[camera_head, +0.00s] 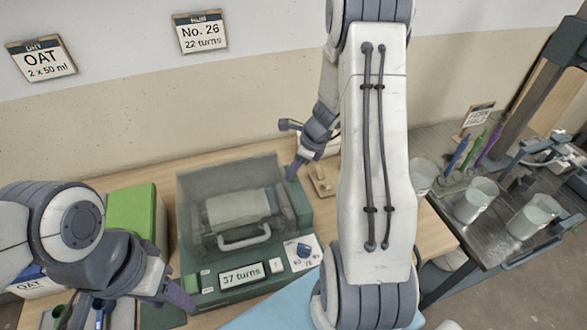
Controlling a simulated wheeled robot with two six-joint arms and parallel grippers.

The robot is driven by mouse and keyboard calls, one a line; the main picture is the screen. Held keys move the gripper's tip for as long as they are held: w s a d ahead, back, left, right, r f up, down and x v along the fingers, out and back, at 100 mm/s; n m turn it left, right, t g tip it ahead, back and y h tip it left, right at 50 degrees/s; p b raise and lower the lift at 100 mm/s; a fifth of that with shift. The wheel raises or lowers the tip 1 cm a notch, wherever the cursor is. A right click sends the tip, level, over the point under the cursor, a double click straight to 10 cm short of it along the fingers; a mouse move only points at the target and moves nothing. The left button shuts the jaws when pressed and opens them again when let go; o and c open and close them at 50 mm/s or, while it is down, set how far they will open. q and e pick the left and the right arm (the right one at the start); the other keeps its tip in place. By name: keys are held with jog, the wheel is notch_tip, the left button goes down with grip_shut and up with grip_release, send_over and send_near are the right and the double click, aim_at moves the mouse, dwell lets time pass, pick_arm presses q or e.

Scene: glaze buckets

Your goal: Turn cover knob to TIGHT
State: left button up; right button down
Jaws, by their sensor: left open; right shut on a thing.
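A green machine (222,304) stands on the wooden bench with a clear smoky cover (200,180) over a pale jar with a light handle. A blue knob (304,250) sits on a white dial plate at the machine's front right; its markings are too small to read. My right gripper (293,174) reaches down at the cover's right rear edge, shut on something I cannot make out. It is behind and apart from the blue knob. My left gripper (178,296) is open near the machine's front left corner, with its fingers partly hidden.
A display (241,271) on the machine reads 37 turns. A green box (131,212) stands left of it. A wooden stand (322,182) is beside my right gripper. Clear buckets (474,200) stand on a dark table at right. Wall signs read OAT and No. 26, 22 turns.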

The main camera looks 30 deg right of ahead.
jog(key=shift+m+t, duration=0.3)
jog(key=shift+m, duration=0.6)
jog(key=shift+r+h, duration=0.1)
jog(key=shift+h, duration=0.2)
jog(key=shift+c, duration=2.2)
grip_release()
